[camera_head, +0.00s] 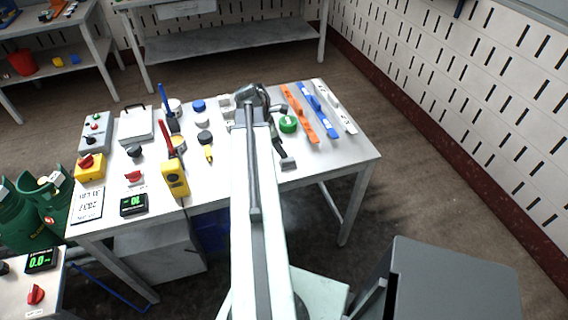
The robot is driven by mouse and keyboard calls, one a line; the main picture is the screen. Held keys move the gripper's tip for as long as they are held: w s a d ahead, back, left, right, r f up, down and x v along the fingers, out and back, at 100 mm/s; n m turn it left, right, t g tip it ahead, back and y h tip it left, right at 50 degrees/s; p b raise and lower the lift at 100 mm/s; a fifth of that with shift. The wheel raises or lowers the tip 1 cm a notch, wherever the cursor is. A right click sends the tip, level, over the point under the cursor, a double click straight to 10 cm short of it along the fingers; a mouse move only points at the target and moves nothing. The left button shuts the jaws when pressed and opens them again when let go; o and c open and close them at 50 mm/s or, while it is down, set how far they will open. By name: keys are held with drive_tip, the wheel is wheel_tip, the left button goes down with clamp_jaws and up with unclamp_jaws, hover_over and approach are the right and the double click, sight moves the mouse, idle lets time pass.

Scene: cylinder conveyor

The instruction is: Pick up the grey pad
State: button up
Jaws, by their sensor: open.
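A small dark grey round piece (204,137), which looks like the grey pad, lies on the white table (345,160) left of my arm. It is small in view, so I cannot be sure it is the pad. My arm reaches over the middle of the table. My gripper (281,140) is open at its far end, right of the arm link and away from the grey piece. The arm link partly hides it and the table beneath.
A green round piece (288,124) is beside my gripper. Orange (299,113), blue (317,109) and white (334,105) bars lie to the right. A yellow meter (175,178), a scale (136,126) and switch boxes (95,133) crowd the left. The table's right front corner is clear.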

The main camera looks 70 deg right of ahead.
sight(287, 159)
drive_tip(key=b+x, duration=0.1)
drive_tip(key=x, duration=0.1)
drive_tip(key=b+x, duration=0.4)
drive_tip(key=shift+a+f, duration=0.25)
drive_tip(key=shift+f, duration=0.2)
drive_tip(key=shift+r, duration=0.2)
drive_tip(key=c, duration=1)
wheel_tip(287, 159, up, 10)
drive_tip(key=p, duration=1)
drive_tip(key=shift+r, duration=0.2)
drive_tip(key=shift+c, duration=0.2)
drive_tip(key=shift+f, duration=0.15)
drive_tip(key=o, duration=0.6)
drive_tip(key=c, duration=0.5)
drive_tip(key=shift+o, duration=0.2)
drive_tip(key=shift+s, duration=0.1)
